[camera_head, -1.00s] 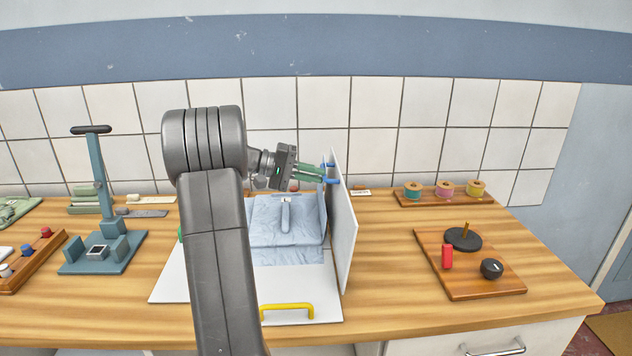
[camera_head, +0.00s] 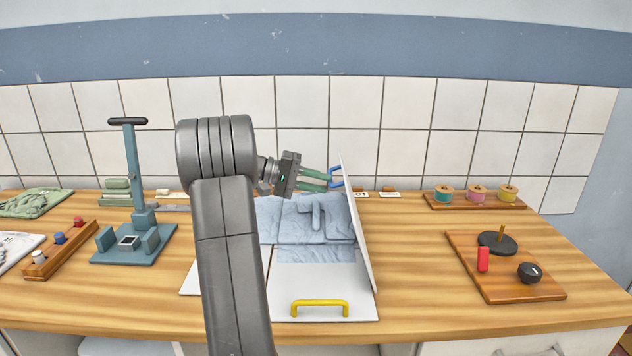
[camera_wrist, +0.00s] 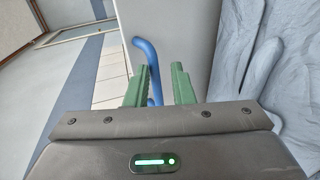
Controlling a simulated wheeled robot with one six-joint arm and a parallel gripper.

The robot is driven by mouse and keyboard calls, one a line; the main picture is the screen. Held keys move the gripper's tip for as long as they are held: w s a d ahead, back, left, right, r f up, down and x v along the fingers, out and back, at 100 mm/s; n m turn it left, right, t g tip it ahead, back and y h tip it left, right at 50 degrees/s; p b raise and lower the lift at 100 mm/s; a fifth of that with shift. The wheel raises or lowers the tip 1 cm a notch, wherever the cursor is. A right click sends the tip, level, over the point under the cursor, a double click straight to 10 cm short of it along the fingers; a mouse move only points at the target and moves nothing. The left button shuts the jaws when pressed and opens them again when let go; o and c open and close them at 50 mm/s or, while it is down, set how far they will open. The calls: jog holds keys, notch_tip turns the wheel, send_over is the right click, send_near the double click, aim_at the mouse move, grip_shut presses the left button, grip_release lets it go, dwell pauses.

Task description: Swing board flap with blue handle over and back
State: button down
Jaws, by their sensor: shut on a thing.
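The white board flap (camera_head: 357,225) stands on edge at the right side of the white board, its top leaning left over the blue cloth. Its blue handle (camera_head: 336,176) is at the upper left of the flap. My gripper (camera_head: 327,178) reaches in from the left, its green fingers shut on the blue handle.
The light blue cloth (camera_head: 285,225) lies on the board, with a yellow handle (camera_head: 320,303) at the front. My arm hides the board's left part. A wooden tray (camera_head: 500,275) with a black knob stands right. A blue-grey stand (camera_head: 133,245) is left. Bare counter lies right of the flap.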

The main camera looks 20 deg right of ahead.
jog(key=shift+s+d+f, duration=0.1)
jog(key=shift+s+f, duration=0.05)
jog(key=shift+f, duration=0.45)
jog(key=shift+s+d+f, duration=0.1)
jog(key=shift+f, duration=0.5)
jog(key=c, duration=1.5)
grip_release()
jog(key=shift+d, duration=0.35)
jog(key=shift+w+a+r, duration=0.2)
jog(key=shift+w+a, duration=0.05)
jog(key=shift+a, duration=0.25)
jog(key=v, duration=1.3)
jog(key=shift+d+r, duration=0.15)
jog(key=shift+r, duration=0.25)
jog(key=shift+w+d, duration=0.1)
jog(key=x, duration=1.1)
jog(key=shift+f, duration=0.25)
